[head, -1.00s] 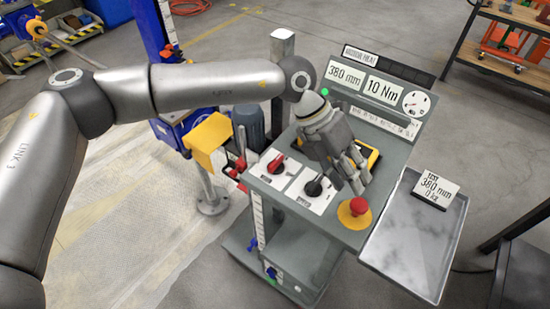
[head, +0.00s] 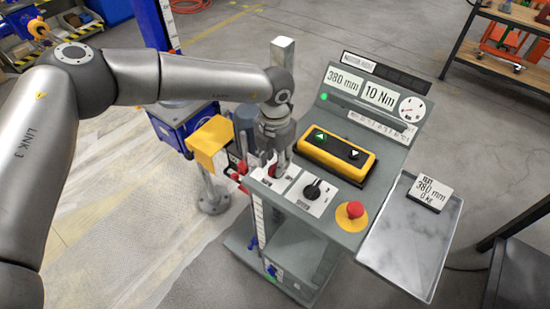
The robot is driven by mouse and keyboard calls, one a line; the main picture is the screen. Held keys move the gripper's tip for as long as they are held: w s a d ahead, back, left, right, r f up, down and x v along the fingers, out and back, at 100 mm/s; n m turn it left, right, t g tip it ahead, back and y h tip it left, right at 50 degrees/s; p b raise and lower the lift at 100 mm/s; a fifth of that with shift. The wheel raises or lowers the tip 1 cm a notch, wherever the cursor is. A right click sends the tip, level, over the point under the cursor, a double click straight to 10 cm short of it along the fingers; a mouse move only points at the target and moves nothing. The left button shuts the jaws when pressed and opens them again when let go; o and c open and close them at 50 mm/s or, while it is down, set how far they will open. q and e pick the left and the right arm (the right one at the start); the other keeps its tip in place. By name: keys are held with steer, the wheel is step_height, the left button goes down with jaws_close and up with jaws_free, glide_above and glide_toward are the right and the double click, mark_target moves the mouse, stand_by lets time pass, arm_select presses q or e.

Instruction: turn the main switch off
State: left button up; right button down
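The grey control console (head: 290,235) stands in the middle of the head view. On its left side sits a rotary switch with a red knob (head: 269,163) on a white plate, now mostly covered by my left gripper. My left gripper (head: 275,166) points down right over this red knob, its fingers close to or touching it. Whether the fingers are closed on it cannot be told. To the right is a second switch with a black knob (head: 313,188) on a white plate. My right gripper is out of view.
A yellow pendant (head: 337,157) with two arrow buttons lies behind the switches. A red emergency button (head: 355,210) sits at the front right. A metal tray (head: 408,250) adjoins the console. A blue jack column with a yellow block (head: 210,142) stands left.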

arm_select(q)
steer(key=shift+f, duration=0.85)
steer(key=shift+c, duration=0.4)
jaws_close()
